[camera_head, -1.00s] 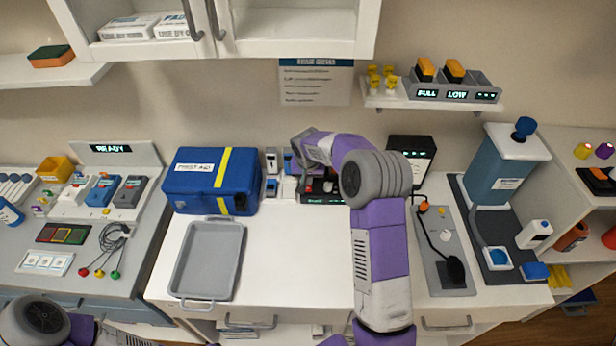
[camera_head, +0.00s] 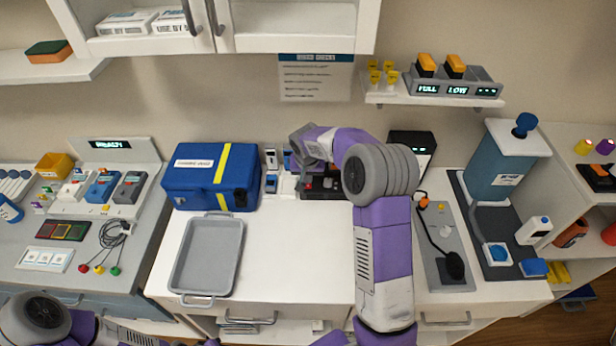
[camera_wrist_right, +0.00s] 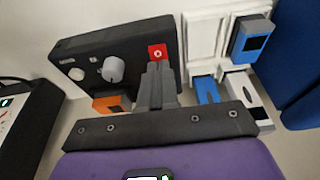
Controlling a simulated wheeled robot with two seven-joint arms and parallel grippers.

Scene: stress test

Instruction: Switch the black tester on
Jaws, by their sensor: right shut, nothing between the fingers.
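The black tester (camera_head: 322,188) stands at the back of the white counter, partly behind my right arm. In the right wrist view the black tester (camera_wrist_right: 98,60) shows its face with a grey knob (camera_wrist_right: 112,70) and a red switch (camera_wrist_right: 157,51) bearing a white mark. My right gripper (camera_wrist_right: 156,70) is shut and empty. Its fingertips are right at the lower edge of the red switch; I cannot tell whether they touch it. In the head view its fingers are hidden. My left arm shows only at the lower left corner, without its gripper.
A blue first-aid case (camera_head: 212,178) stands left of the tester, with small blue and white devices (camera_head: 271,170) between. A black box with green lights (camera_head: 412,152) stands to the right. A grey tray (camera_head: 180,262) lies in front; the counter's middle is clear.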

